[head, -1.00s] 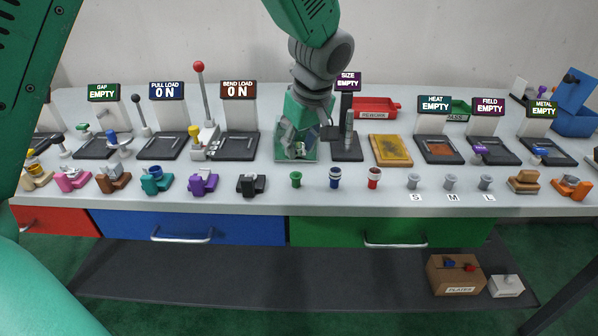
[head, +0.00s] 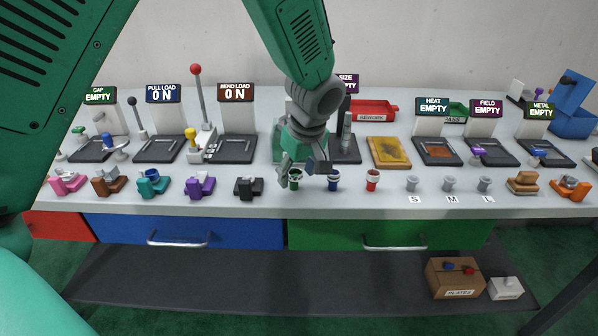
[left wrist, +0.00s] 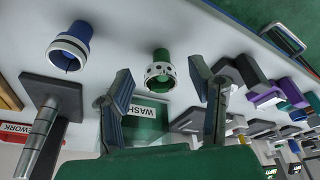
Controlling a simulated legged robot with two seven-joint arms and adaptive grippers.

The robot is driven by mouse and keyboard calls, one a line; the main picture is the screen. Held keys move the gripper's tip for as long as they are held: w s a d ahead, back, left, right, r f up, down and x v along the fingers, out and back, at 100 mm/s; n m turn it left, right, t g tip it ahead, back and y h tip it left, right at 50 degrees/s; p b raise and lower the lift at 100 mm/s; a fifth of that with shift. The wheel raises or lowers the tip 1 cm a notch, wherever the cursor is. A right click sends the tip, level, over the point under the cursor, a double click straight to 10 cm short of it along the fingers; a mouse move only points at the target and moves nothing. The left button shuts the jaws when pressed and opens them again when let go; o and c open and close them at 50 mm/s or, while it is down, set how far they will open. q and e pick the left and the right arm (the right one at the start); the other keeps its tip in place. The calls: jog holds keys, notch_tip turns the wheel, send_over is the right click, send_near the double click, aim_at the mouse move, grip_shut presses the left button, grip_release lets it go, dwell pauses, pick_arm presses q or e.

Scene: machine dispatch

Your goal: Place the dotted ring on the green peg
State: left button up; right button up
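The green peg (head: 294,185) stands on the front part of the bench, left of the blue peg. The dotted ring (left wrist: 159,74), white with black dots, is around the free end of the green peg, which also shows in the left wrist view (left wrist: 161,54). My left gripper (head: 304,172) is above and around the peg's top. In the left wrist view its two fingers (left wrist: 160,70) are spread, one on each side of the ring, with gaps between. In the head view the fingers partly hide the ring. My right gripper is not in view.
A black fixture (head: 249,188) is to the left.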

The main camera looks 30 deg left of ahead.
pick_arm(q)
jog(key=shift+a, duration=0.25)
jog(key=shift+r, duration=0.35)
jog(key=p+v, duration=0.1)
jog(key=v, duration=1)
jog(key=shift+d+r, duration=0.2)
jog(key=shift+r, duration=0.15)
